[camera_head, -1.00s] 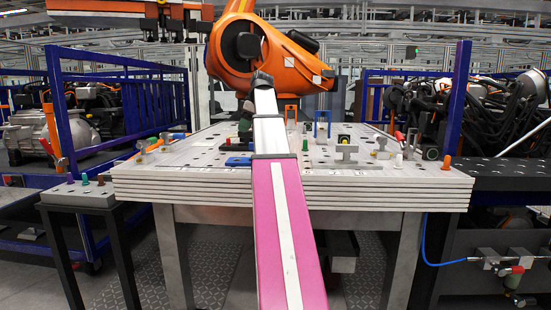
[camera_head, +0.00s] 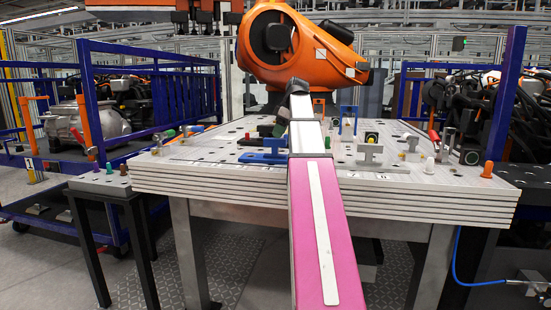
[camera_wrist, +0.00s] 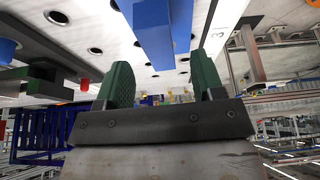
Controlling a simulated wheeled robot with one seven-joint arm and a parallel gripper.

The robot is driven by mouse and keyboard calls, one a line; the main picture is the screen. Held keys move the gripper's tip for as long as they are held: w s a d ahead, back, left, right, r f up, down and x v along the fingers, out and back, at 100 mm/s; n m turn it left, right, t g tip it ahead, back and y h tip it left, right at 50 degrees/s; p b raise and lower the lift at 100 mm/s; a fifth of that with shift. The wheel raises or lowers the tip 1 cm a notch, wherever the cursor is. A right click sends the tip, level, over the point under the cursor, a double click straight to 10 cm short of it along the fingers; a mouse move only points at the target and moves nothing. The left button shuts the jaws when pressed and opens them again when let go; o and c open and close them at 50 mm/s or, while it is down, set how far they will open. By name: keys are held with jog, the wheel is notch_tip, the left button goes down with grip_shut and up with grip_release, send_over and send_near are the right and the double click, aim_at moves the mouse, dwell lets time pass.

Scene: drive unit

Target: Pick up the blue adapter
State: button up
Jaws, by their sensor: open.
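The blue adapter (camera_head: 263,157) lies on the tabletop just left of my pink arm in the head view. A long blue bar (camera_wrist: 165,32), which looks like the adapter, stretches ahead of my gripper (camera_wrist: 163,64) in the wrist view. My gripper is open, with one green finger on each side of the bar's near end. The fingers do not visibly press on it. I cannot tell how deep the bar lies between them. In the head view my arm hides much of the gripper.
The light, holed table (camera_head: 320,200) carries a blue upright bracket (camera_head: 348,120), a grey fixture (camera_head: 370,150) and an orange peg (camera_head: 487,169). A large orange robot arm (camera_head: 300,45) stands behind. A small side table (camera_head: 100,185) is at left.

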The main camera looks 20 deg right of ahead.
aim_at(276, 139)
jog(key=x, duration=0.5)
grip_shut()
